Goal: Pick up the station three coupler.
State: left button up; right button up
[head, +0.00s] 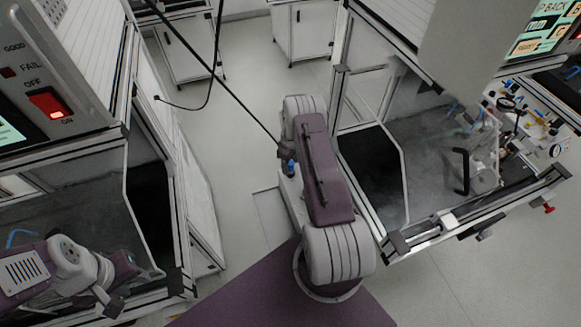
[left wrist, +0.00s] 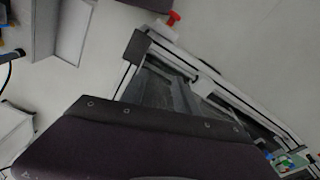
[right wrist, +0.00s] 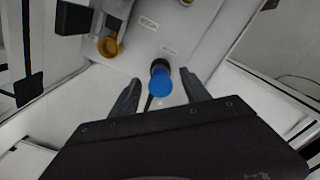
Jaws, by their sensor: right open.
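In the right wrist view a blue round cap (right wrist: 160,82) on a dark collar stands out from a pale panel, with a thin dark cable below it. A yellow ring fitting (right wrist: 108,46) sits on the same panel to its left. The labels are too small to read, so I cannot tell which is the station three coupler. My right gripper (right wrist: 160,78) is open, its dark fingers on either side of the blue cap, not visibly closed on it. My left gripper (head: 108,303) is low at the left of the head view. Its fingers do not show clearly.
A machine bench (head: 448,222) with fittings stands at the right. Another machine with a lit red switch (head: 47,104) stands at the left. Dark cables hang across the aisle from above. Pale floor (head: 250,80) lies open between the machines.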

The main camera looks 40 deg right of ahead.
grip_shut()
